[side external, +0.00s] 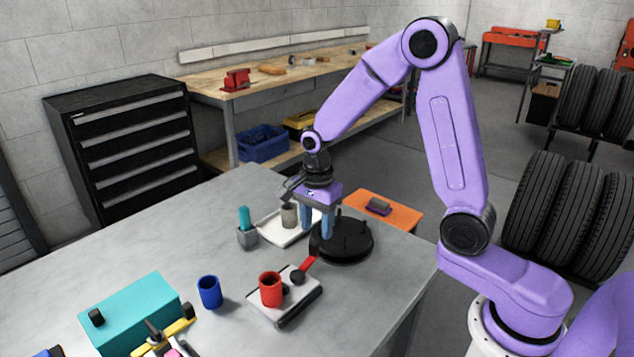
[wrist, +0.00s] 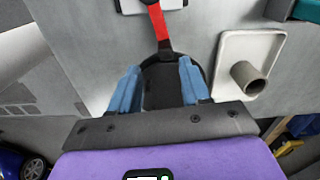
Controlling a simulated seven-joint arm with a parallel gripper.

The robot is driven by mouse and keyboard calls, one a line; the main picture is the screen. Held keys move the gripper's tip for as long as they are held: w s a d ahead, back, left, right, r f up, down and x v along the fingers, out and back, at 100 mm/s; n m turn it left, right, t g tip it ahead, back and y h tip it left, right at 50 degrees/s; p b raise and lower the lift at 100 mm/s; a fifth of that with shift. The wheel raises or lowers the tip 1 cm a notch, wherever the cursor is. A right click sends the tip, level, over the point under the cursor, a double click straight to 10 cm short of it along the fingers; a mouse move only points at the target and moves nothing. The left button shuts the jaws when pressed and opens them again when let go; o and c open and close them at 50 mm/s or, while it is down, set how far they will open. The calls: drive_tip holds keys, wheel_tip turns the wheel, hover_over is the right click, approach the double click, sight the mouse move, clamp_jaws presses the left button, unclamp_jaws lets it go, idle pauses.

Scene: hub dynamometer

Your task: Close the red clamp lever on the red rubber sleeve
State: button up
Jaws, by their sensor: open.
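The red rubber sleeve (side external: 270,289) is an upright, open-topped red cylinder on a pale plate with a dark base (side external: 290,305). The red clamp lever (side external: 309,263) sticks out from a black pivot beside it, away from the sleeve and toward my gripper. In the wrist view the lever (wrist: 158,22) runs from the top edge down toward the gap between my fingers. My gripper (side external: 316,233) has blue fingers, points down and is open and empty, over or close to a black round disc (side external: 352,245). The wrist view (wrist: 158,72) shows the lever ahead of the fingertips. The sleeve is out of that view.
A white tray (side external: 268,235) with a grey cylinder (side external: 289,215) lies just behind my gripper. A grey holder with a teal item (side external: 246,230), a blue cup (side external: 209,292) and a teal box (side external: 130,312) stand farther left. The table's front right is bare.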

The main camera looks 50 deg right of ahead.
wheel_tip(320, 180, up, 11)
hover_over(305, 261)
drive_tip(key=d, duration=0.3)
drive_tip(key=shift+s+d+r, duration=0.15)
drive_tip(key=shift+s+r, duration=0.05)
drive_tip(key=shift+s, duration=0.2)
drive_tip(key=shift+c, duration=0.3)
drive_tip(key=shift+w, duration=0.1)
drive_tip(key=c, duration=0.5)
drive_tip(key=shift+w+m, duration=0.3)
drive_tip(key=shift+w, duration=0.05)
clamp_jaws()
drive_tip(key=w+a+f+m+g+h, duration=0.15)
drive_tip(key=w+f+m+g, duration=0.3)
drive_tip(key=w+m, duration=0.9)
drive_tip(key=s+d+f+m, duration=0.1)
drive_tip(key=s+f+m, duration=0.1)
drive_tip(key=s+f, duration=0.8)
drive_tip(key=shift+d, duration=0.15)
